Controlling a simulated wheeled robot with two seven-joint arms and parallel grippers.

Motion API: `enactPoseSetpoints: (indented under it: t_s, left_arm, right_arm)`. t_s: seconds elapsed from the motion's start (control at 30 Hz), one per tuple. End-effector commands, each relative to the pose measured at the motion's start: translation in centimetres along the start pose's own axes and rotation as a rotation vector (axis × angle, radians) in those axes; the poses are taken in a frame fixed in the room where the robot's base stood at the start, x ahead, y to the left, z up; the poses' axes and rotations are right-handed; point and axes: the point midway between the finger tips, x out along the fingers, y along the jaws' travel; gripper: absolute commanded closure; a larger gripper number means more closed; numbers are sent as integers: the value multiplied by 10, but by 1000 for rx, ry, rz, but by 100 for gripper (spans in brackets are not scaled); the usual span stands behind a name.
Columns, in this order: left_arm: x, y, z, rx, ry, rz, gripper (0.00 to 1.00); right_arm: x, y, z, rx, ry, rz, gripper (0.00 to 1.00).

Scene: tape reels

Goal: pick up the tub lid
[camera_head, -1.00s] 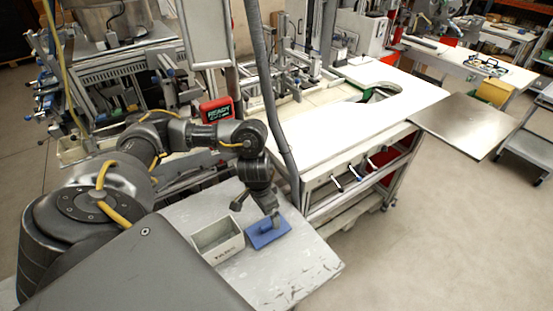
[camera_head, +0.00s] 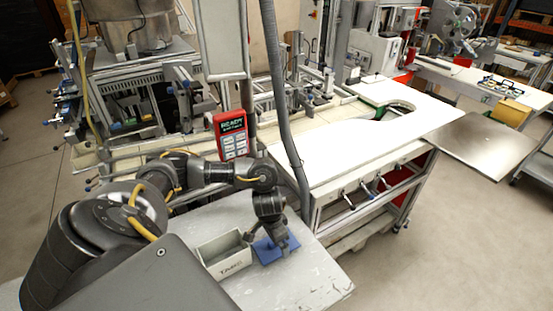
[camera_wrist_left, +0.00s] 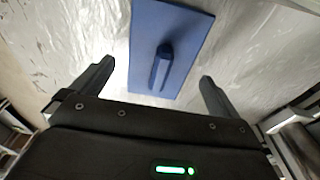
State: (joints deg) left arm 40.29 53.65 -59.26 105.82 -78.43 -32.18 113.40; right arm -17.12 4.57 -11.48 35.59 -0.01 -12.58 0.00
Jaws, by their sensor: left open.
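The tub lid (camera_head: 270,250) is a flat blue rectangle with a raised handle, lying on a worn grey table top (camera_head: 300,290). It also shows in the left wrist view (camera_wrist_left: 185,30), its handle (camera_wrist_left: 162,65) near the middle. My left gripper (camera_head: 282,245) is over the lid in the head view and hides part of it. In the wrist view its two fingers (camera_wrist_left: 155,80) are apart, with the handle lying in line with the gap between them. The gripper is open and empty. A grey open tub (camera_head: 225,255) stands just left of the lid. My right gripper is not in view.
A white-topped workbench (camera_head: 370,140) with clamps stands behind and right of the table. The table's front right part is bare.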

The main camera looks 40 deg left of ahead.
Motion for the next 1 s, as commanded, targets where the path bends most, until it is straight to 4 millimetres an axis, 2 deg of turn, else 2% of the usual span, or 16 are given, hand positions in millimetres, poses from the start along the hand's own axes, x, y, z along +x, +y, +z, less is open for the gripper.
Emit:
enactPoseSetpoints:
  t_s: [0.17, 0.43, 0.77, 1.0]
  left_arm:
    - [19, 0, 0, -1, 0, 0, 0]
    - [22, 0, -1, 1, 2, 0, 0]
    - [21, 0, -1, 1, 2, 0, 42]
    - [19, 0, -1, 1, 3, 0, 42]
  right_arm:
    - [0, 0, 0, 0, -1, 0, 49]
    - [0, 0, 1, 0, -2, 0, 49]
    - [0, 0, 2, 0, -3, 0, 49]
    - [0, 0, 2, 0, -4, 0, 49]
